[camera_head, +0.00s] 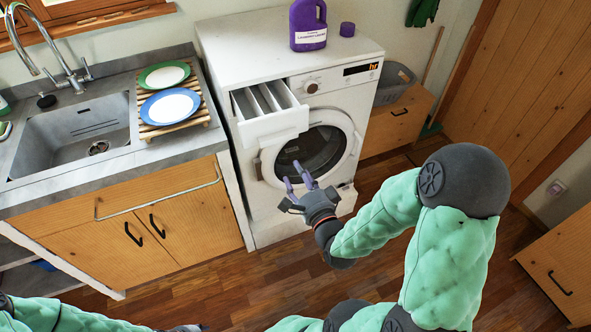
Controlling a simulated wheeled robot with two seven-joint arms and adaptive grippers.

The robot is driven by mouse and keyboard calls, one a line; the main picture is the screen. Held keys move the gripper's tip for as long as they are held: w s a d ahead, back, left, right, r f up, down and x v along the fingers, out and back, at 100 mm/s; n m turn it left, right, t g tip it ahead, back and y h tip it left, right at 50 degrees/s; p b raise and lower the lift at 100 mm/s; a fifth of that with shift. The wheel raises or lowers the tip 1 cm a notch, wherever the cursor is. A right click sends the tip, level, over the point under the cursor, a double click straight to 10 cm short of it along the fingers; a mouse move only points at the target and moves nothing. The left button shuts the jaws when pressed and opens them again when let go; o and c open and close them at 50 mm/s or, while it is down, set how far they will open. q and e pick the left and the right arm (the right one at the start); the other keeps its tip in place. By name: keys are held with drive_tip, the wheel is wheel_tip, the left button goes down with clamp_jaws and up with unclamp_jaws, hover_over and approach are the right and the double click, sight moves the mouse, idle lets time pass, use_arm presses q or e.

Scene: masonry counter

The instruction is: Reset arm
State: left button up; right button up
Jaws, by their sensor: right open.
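My right gripper (294,175) is in front of the washing machine's round door (312,150). Its two purple-grey fingers are apart and nothing shows between them. It covers the lower part of the door; whether it touches the machine cannot be told. My right arm reaches in from the lower right with its elbow raised.
The white washing machine (220,50) has its detergent drawer (275,125) pulled out. A purple detergent bottle (308,25) and purple cap (347,30) stand on top. Left are a sink (75,135) and plates (170,106) on a slatted rack. A grey basket (393,82) stands right.

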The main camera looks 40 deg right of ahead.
idle(0.5)
drive_tip(key=w+a+f+n+g+y, duration=0.1)
drive_tip(key=a+f+n+g+y, duration=0.3)
drive_tip(key=f, duration=0.6)
drive_tip(key=w+a+f+n+g+y, duration=0.1)
drive_tip(key=a+f+n+g, duration=0.5)
drive_tip(key=f, duration=0.5)
drive_tip(key=s+a+f+n+g+y+p, duration=0.1)
drive_tip(key=s+a+f+n+g+y, duration=0.2)
drive_tip(key=s+a+f+n+g, duration=0.4)
drive_tip(key=s+a+f+n, duration=0.1)
drive_tip(key=s+a+f, duration=0.4)
drive_tip(key=a, duration=0.1)
drive_tip(key=shift+s+f, duration=0.2)
drive_tip(key=shift+f, duration=0.15)
drive_tip(key=shift+d, duration=0.15)
